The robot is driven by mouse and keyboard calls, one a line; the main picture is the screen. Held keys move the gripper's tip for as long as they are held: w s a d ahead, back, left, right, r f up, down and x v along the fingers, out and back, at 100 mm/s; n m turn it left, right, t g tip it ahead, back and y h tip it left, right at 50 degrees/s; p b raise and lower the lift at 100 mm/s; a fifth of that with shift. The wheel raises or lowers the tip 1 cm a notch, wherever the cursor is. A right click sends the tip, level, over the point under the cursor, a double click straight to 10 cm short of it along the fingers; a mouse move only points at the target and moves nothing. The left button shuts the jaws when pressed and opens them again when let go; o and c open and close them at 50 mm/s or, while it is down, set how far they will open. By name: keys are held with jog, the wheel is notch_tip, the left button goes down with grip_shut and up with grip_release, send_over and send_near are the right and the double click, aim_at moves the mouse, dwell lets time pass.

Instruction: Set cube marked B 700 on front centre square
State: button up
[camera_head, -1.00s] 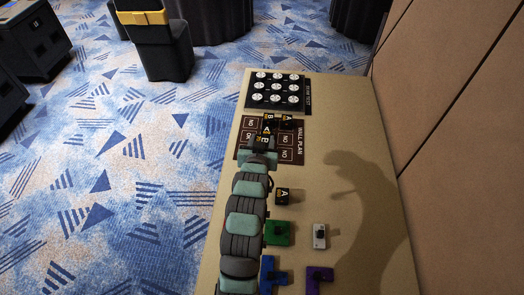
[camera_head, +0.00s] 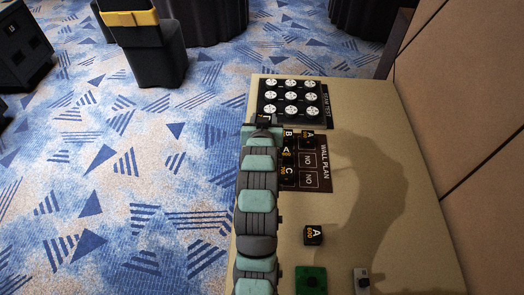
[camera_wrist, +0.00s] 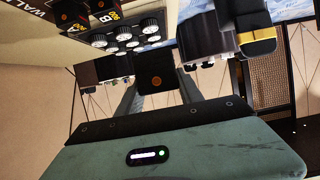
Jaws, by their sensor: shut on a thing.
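My gripper (camera_wrist: 157,92) is shut on a dark cube (camera_wrist: 156,78); the face toward the wrist camera bears an orange disc, and no letter shows. In the head view my gripper (camera_head: 263,123) is at the mat's left edge, and the held cube cannot be made out clearly. The dark WALL PLAN mat (camera_head: 325,165) lies partly behind my arm, which hides its left side. Black cubes marked B (camera_head: 288,133), A (camera_head: 286,150) and C (camera_head: 288,170) stand in a column on it.
A black panel with several white round dials (camera_head: 317,98) lies beyond the mat. A loose A cube (camera_head: 313,235) stands nearer, with a green piece (camera_head: 311,280) and a grey piece (camera_head: 361,281) at the front. The wall (camera_head: 460,110) bounds the right; the tabletop (camera_head: 400,215) there is bare.

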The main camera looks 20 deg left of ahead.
notch_tip(320, 180, down, 16)
jog(key=b, duration=0.2)
jog(key=shift+r+b, duration=0.15)
jog(key=shift+b, duration=0.2)
jog(key=o, duration=1.4)
